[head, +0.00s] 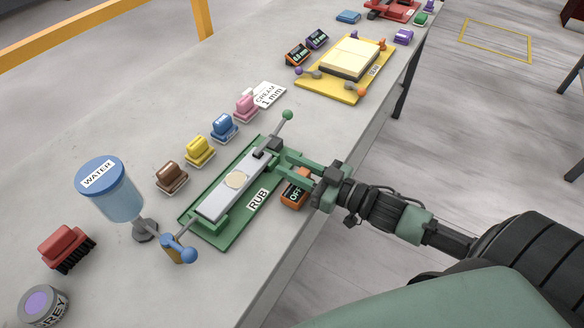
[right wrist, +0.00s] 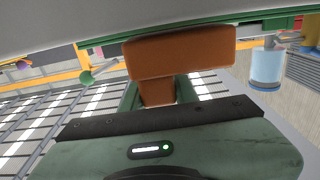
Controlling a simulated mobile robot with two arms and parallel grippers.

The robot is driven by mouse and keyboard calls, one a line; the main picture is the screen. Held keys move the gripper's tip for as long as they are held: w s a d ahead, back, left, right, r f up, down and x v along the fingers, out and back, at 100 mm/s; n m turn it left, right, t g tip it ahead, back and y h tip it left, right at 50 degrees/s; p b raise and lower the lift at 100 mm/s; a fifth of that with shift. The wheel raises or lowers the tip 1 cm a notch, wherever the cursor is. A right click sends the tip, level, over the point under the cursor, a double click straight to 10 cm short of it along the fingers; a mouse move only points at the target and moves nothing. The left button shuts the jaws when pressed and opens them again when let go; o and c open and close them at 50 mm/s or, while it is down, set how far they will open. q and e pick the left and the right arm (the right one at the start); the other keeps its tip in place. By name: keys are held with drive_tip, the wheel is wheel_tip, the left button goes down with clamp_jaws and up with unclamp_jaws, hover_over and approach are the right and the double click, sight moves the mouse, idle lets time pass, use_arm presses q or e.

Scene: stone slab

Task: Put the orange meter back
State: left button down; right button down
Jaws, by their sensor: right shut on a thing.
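The orange meter (head: 294,191) has a dark face reading "OFF". In the head view it is at the right side of the green RUB fixture (head: 222,236), near the slab's front edge, partly hidden by my right gripper (head: 288,170). In the right wrist view the meter's plain orange-brown back (right wrist: 180,56) fills the upper middle, with its narrower part between the green fingers (right wrist: 157,92). My right gripper is shut on it. I cannot tell whether the meter touches the slab. My left gripper is not in view.
The grey slab (head: 130,130) carries a row of coloured blocks, including a brown one (head: 171,176), left of the fixture. A WATER jar (head: 118,203) and red brush (head: 66,245) stand lower left. A yellow fixture (head: 315,86) and two small meters (head: 298,54) sit farther back.

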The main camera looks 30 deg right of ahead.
drive_tip(key=shift+f, duration=0.2)
drive_tip(key=shift+f, duration=0.15)
drive_tip(key=c, duration=1.1)
unclamp_jaws()
drive_tip(key=shift+s, duration=0.1)
